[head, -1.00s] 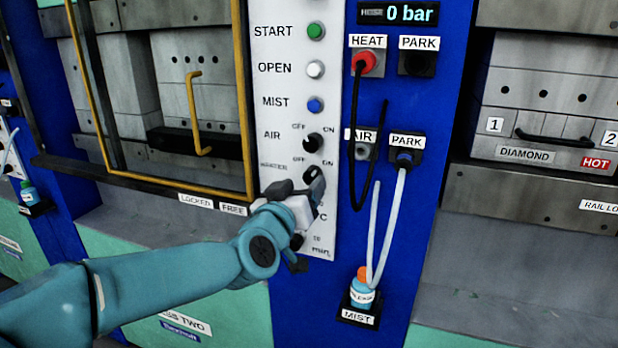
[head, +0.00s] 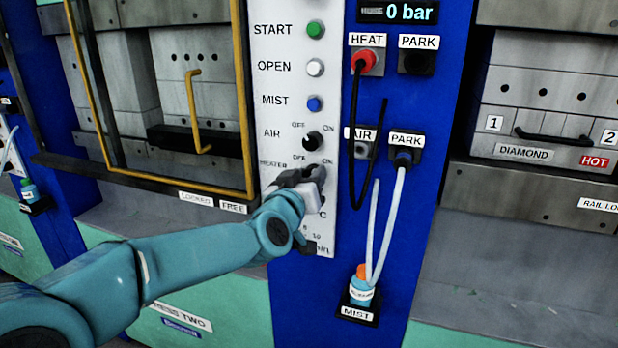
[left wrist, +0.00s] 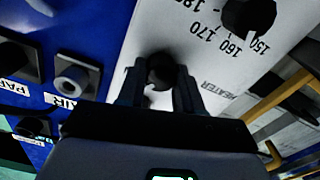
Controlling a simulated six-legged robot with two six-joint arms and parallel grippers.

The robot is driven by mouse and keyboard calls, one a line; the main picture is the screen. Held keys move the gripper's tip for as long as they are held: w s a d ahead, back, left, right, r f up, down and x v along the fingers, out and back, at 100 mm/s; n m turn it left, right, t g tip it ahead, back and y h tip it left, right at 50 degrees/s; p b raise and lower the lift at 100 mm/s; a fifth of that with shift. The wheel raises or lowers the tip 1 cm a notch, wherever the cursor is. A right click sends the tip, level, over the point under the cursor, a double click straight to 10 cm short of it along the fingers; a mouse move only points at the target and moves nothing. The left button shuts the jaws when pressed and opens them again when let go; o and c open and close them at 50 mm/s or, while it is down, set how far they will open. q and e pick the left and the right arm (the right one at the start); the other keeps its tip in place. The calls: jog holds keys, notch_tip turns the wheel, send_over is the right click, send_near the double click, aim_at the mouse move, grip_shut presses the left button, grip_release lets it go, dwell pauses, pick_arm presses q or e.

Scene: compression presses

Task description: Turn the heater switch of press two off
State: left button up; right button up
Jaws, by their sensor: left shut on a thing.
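The heater switch is a black round knob (left wrist: 160,70) on the white control panel (head: 286,120) of press two. In the left wrist view it sits between the two dark fingers of my left gripper (left wrist: 158,92). In the head view my left gripper (head: 300,178) is at the HEATER row of the panel, and its fingers mostly hide the knob and its pointer. The left gripper is shut on the knob. Which way the switch points cannot be told. My right gripper is not in view.
The black AIR knob (head: 312,141) is close above the gripper. A temperature dial (left wrist: 248,15) is below the heater switch. To the right, a black cable (head: 358,130) and a pale hose (head: 393,215) hang near the mist bottle (head: 361,291).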

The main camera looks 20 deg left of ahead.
pick_arm(q)
jog(key=shift+f+n+b, duration=0.15)
jog(key=shift+n+b, duration=0.8)
jog(key=shift+n, duration=0.35)
jog(key=shift+n+b, duration=2.1)
jog(key=shift+n, duration=2.5)
jog(key=o, duration=1)
jog(key=shift+o, duration=0.2)
